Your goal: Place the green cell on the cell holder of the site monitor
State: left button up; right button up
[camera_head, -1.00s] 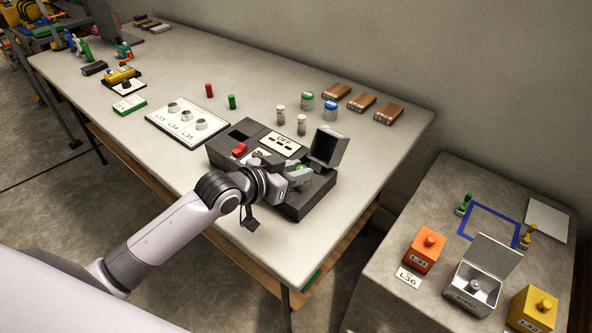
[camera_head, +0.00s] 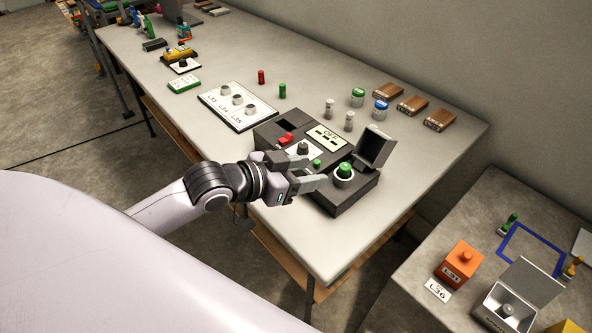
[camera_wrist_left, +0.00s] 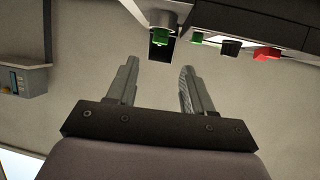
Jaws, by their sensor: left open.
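The site monitor (camera_head: 345,201) is a dark grey box on the table with an "OFF" display (camera_head: 327,138), a red switch (camera_head: 285,138) and a raised lid (camera_head: 374,147). The green cell (camera_head: 344,169) stands upright in the round pale cell holder (camera_head: 343,181) by the lid. The cell also shows in the left wrist view (camera_wrist_left: 162,41), beyond the fingertips. My left gripper (camera_head: 316,171) is open and empty, just left of the cell and apart from it. Its fingers (camera_wrist_left: 159,66) are spread in the wrist view. My right gripper is not in view.
A small green button (camera_head: 317,163) and a dark knob (camera_head: 303,148) are near my fingers. A white board (camera_head: 237,122) with several round sockets, red and green cells and several jars stand behind. A side table at right holds an orange box (camera_head: 459,262) and a grey open-lidded box (camera_head: 505,310).

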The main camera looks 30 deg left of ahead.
pick_arm(q)
jog(key=shift+v, duration=1.2)
jog(key=s+a+f+n+g+y, duration=0.1)
jog(key=s+f+n+g+y, duration=0.2)
jog(key=s+f, duration=0.5)
jog(key=s+f+n+g+y, duration=0.1)
jog(key=s+f+g+y, duration=0.3)
jog(key=s, duration=0.8)
jog(key=w+d+f+t+h+p, duration=0.2)
jog(key=w+f+t+h+p, duration=0.1)
jog(key=w+f+t, duration=0.2)
jog(key=shift+w+d+f+m, duration=0.2)
jog(key=shift+w+f+m, duration=0.2)
jog(key=shift+f, duration=0.15)
jog(key=shift+c, duration=0.3)
